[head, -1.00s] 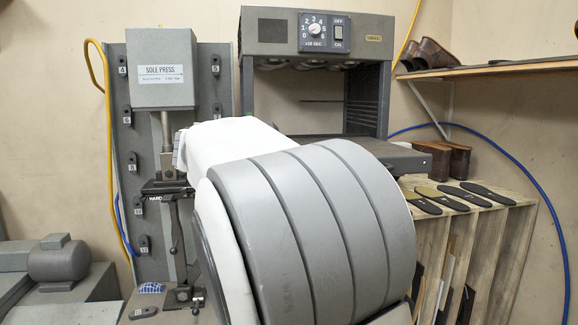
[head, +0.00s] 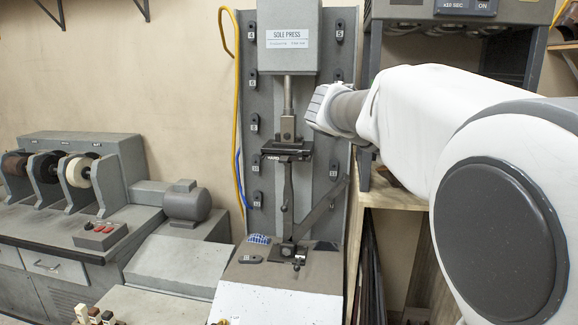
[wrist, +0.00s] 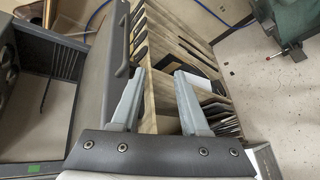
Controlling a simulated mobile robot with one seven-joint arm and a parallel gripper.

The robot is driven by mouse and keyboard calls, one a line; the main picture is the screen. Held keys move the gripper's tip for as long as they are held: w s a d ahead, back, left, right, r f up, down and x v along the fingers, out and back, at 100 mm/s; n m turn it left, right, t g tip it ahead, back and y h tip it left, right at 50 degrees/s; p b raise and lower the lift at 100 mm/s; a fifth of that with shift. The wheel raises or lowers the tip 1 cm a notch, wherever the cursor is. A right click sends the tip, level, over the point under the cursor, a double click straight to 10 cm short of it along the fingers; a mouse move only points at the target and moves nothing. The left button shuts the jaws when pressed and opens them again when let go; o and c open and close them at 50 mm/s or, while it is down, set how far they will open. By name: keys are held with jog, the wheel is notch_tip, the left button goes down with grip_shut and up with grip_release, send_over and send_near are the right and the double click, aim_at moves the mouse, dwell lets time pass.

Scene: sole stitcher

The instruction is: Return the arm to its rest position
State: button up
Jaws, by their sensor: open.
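My arm (head: 440,110) reaches in from the right edge of the head view, with a large round joint (head: 500,240) close to the camera. Its far end lies in front of the right side of the sole press. My gripper (wrist: 160,78) shows in the wrist view with its two grey fingers apart and nothing between them. Beyond the fingers is a wooden rack (wrist: 190,45) with dark sheets in its slots. I cannot tell whether the fingers touch it. The fingers cannot be made out in the head view.
The sole press (head: 287,35) stands mid-view on its grey back plate. A grey machine with wheels (head: 80,170) and a motor (head: 186,203) stand on the left. The oven (head: 420,12) is partly behind my arm. In the wrist view, speckled floor (wrist: 255,80) is open on the right.

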jog(key=s+a+f+m+y, duration=0.2)
jog(key=s+f+y, duration=0.4)
jog(key=s+f, duration=0.25)
jog(key=s+a+f+m+t+y, duration=0.3)
jog(key=s+a+f+m+y, duration=0.2)
jog(key=s+a+f, duration=0.5)
jog(key=s+a+y, duration=0.2)
jog(key=a, duration=0.1)
jog(key=shift+s+a+f+t, duration=0.15)
jog(key=shift+s+f+t, duration=0.1)
jog(key=shift+t, duration=0.15)
jog(key=shift+d+m, duration=0.2)
jog(key=shift+m, duration=0.1)
